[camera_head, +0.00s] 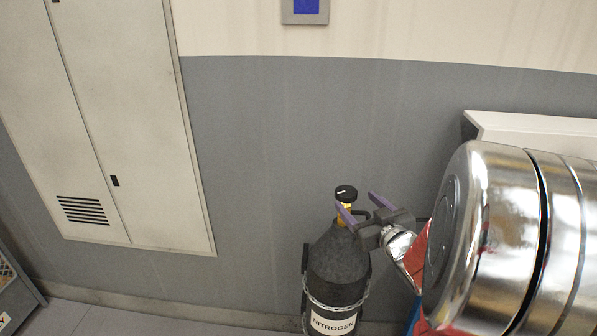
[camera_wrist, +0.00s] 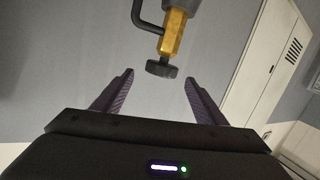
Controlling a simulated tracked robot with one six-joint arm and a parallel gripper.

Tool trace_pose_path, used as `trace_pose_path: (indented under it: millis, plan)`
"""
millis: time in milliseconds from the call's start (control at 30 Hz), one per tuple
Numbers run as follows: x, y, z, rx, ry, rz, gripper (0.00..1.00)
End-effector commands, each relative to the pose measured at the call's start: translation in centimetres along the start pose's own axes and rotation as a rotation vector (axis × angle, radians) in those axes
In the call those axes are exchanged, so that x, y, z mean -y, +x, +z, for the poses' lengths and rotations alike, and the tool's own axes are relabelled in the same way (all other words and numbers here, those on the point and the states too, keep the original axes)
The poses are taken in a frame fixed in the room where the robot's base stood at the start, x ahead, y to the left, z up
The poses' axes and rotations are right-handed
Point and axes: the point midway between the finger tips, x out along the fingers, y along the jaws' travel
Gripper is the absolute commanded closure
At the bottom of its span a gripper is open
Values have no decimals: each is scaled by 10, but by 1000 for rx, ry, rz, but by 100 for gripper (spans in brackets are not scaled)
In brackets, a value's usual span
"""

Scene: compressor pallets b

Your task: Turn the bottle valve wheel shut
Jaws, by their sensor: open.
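A dark bottle (camera_head: 338,265) with a white label reading NITROGEN stands by the grey wall, with a chain around it. On its top sits a brass valve with a black valve wheel (camera_head: 346,193). My gripper (camera_head: 359,207) is at the valve's right, its purple fingers pointing toward it. In the wrist view the black wheel (camera_wrist: 161,69) shows at the end of the brass valve body (camera_wrist: 174,35). There my gripper (camera_wrist: 157,77) is open, one finger on each side of the wheel, with gaps on both sides. I cannot tell whether the wheel is level with the fingertips in depth.
A dark curved bar (camera_wrist: 142,15) runs beside the valve. A pale cabinet (camera_head: 120,120) stands at the left. A white box-like unit (camera_head: 535,128) is behind my arm at the right. The wall between is clear.

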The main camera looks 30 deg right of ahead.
Motion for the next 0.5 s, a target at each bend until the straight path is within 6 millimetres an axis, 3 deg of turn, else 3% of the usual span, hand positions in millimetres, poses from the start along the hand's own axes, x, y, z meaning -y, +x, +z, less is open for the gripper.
trace_pose_path:
  millis: [167,500]
  plan:
    - [-9,-12,12,-97,66,-68,34]
    - [-9,-24,12,-173,115,-122,34]
